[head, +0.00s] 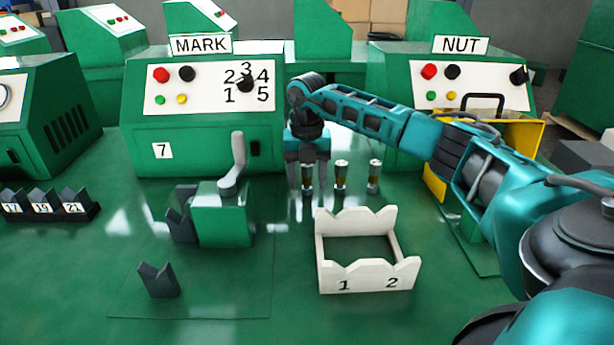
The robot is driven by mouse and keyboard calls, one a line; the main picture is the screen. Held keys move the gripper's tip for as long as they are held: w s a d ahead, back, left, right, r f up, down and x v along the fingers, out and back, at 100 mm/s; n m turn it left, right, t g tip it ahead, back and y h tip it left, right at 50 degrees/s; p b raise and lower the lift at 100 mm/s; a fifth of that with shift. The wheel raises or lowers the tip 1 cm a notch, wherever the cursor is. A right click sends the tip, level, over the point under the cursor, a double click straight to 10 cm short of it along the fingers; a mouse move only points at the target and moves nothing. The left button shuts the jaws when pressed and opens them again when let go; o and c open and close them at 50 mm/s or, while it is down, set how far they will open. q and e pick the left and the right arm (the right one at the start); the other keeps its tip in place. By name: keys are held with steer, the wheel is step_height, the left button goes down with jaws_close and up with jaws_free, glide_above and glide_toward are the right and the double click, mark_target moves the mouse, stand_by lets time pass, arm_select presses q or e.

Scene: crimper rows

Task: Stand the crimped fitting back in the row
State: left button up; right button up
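My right gripper (308,182) points straight down at the left end of the row. Its fingers look spread on either side of the left fitting, with a gap to it. The fitting's base seems to rest on the bench. I cannot tell from here which fitting is crimped. My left gripper is out of view.
A white rack (366,278) marked 1 and 2 stands in front of the row. A green crimper (221,222) with a grey lever is to its left. Behind are the MARK machine (208,128) and NUT machine (447,72). A yellow-sided frame (523,140) stands right.

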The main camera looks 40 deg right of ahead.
step_height(320, 180, up, 11)
steer(key=shift+f+p, duration=0.1)
steer(key=shift+p, duration=0.95)
steer(key=shift+r, duration=0.7)
